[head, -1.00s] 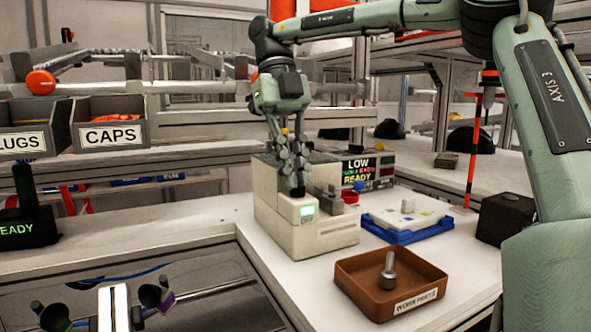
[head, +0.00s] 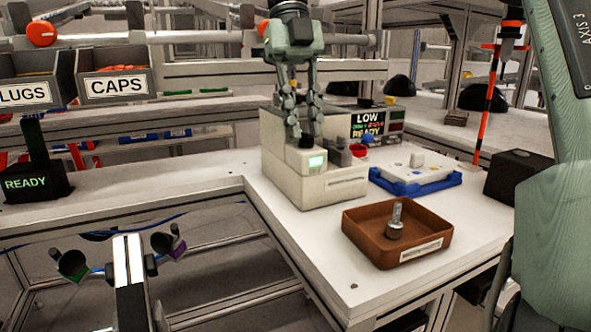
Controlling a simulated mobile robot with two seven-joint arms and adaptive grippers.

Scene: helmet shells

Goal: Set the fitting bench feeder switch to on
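The fitting bench feeder (head: 328,189) is a beige box with a small green-lit screen on its front, standing on the white bench. A small black part, seemingly its switch (head: 306,142), sits on its top just behind the screen. My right gripper (head: 304,138) points down over the feeder, its two fingers apart with a visible gap between them. The fingertips are at the black part, one on either side in the picture. I cannot tell whether they touch it, and the switch's position is not readable. My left gripper is out of view.
A brown tray (head: 432,243) with a metal part (head: 396,220) stands in front of the feeder. A blue tray (head: 413,187) with a white block and a dark box (head: 518,178) are to the right. A display (head: 368,125) reading LOW and READY stands behind.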

